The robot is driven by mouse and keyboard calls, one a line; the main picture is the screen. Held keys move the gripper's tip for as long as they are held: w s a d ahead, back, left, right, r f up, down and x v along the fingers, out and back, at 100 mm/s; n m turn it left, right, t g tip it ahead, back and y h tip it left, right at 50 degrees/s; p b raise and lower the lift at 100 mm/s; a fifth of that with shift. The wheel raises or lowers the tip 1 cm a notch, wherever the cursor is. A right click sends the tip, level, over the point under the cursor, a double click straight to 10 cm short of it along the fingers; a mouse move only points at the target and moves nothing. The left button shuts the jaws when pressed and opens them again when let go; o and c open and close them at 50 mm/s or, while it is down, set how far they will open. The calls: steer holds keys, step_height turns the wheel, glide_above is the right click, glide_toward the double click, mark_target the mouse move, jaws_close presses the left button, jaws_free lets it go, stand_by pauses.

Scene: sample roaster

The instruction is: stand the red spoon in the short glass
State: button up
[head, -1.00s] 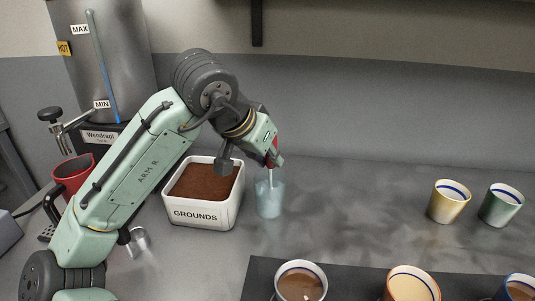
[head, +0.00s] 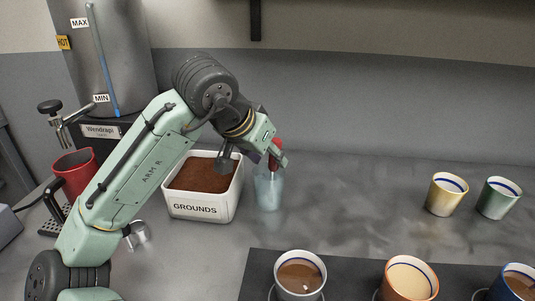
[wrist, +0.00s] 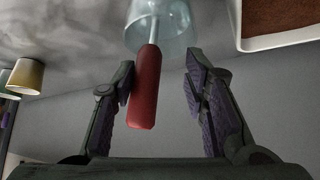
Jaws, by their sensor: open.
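The short glass (head: 269,194) is clear and bluish and stands upright on the counter, just right of the grounds box. The red spoon (head: 275,150) stands with its metal shaft down in the glass and its red handle above the rim. In the wrist view the red handle (wrist: 145,88) lies between my fingers, nearer the left one, and the shaft runs into the glass (wrist: 170,22). My gripper (wrist: 165,85) is open around the handle, with clear space to the right finger. In the head view my gripper (head: 277,158) is just above the glass. The spoon's bowl is not clear.
A white box of grounds (head: 199,208) stands close left of the glass. A yellow cup (head: 445,196) and a green cup (head: 497,199) stand at right. Several filled cups are on a dark mat (head: 262,276) in front. The counter right of the glass is free.

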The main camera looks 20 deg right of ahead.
steer(key=v, duration=1.2)
stand_by(0.4)
